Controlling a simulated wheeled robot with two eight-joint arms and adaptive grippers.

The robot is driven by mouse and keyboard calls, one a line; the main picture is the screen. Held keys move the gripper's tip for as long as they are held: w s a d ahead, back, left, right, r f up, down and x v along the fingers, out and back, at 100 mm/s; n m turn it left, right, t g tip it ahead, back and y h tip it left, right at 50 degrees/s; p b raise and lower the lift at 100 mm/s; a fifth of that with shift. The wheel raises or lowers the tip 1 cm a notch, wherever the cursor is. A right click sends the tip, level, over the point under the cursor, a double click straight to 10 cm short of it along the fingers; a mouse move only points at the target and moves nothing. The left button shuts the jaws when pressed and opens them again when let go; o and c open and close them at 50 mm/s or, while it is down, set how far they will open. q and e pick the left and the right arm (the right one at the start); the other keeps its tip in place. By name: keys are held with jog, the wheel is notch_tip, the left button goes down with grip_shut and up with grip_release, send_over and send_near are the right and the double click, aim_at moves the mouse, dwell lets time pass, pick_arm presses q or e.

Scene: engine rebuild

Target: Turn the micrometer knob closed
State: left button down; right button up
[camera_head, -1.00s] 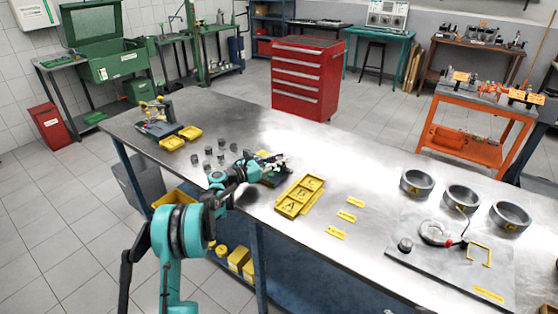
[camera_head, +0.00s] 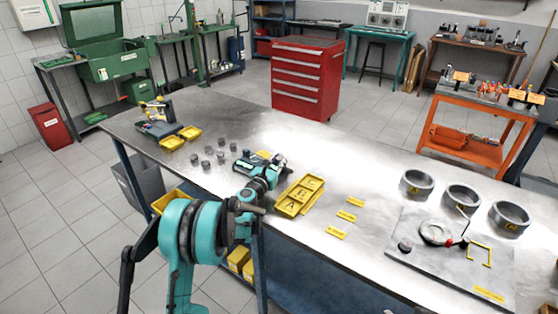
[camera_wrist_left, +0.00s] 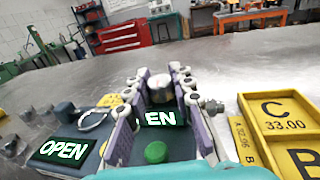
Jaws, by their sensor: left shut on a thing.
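My left gripper (camera_head: 266,168) is low over the bench, beside the yellow lettered tray. In the left wrist view its two purple-padded fingers (camera_wrist_left: 164,88) straddle the micrometer on its dark stand and are shut on its knob, which they mostly hide. A pale curved frame (camera_wrist_left: 92,121) shows left of the fingers and a small metal end (camera_wrist_left: 212,106) sticks out to their right. A green label reading OPEN (camera_wrist_left: 62,150) lies at the left; another, partly covered, shows between the fingers. A round green button (camera_wrist_left: 155,152) is nearer. My right gripper is not in view.
A yellow tray with lettered compartments (camera_head: 292,207) stands close to the right of the gripper. Several small grey cylinders (camera_head: 208,163) stand to its left. Farther right are a plate with a gauge (camera_head: 410,262) and grey rings (camera_head: 463,197). Bare bench lies behind.

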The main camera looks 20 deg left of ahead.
pick_arm(q)
jog(key=n+y, duration=0.1)
jog(key=y, duration=0.1)
jog(key=n+y, duration=0.3)
jog(key=y, duration=0.2)
jog(key=shift+d+n, duration=0.25)
jog(key=shift+n, duration=0.05)
jog(key=n+g+y, duration=0.1)
jog(key=n+y, duration=0.1)
jog(key=n+g+y, duration=0.1)
jog(key=y, duration=0.2)
jog(key=shift+n+g+y, duration=0.3)
jog(key=shift+n+g, duration=0.1)
jog(key=n+g+y, duration=0.3)
jog(key=y, duration=0.1)
jog(key=shift+w+a+p, duration=0.1)
jog(key=shift+p, duration=0.25)
jog(key=shift+a+n+g+y+p, duration=0.15)
jog(key=shift+n+g+y, duration=0.65)
jog(key=shift+n+g, duration=0.5)
jog(key=shift+d+n+g+y+p, duration=0.15)
jog(key=shift+n+g+y, duration=0.7)
jog(key=shift+g, duration=0.75)
jog(key=shift+a+n+g, duration=0.1)
jog(key=shift+n+g, duration=0.15)
jog(key=shift+g, duration=0.05)
jog(key=c, duration=1.3)
grip_release()
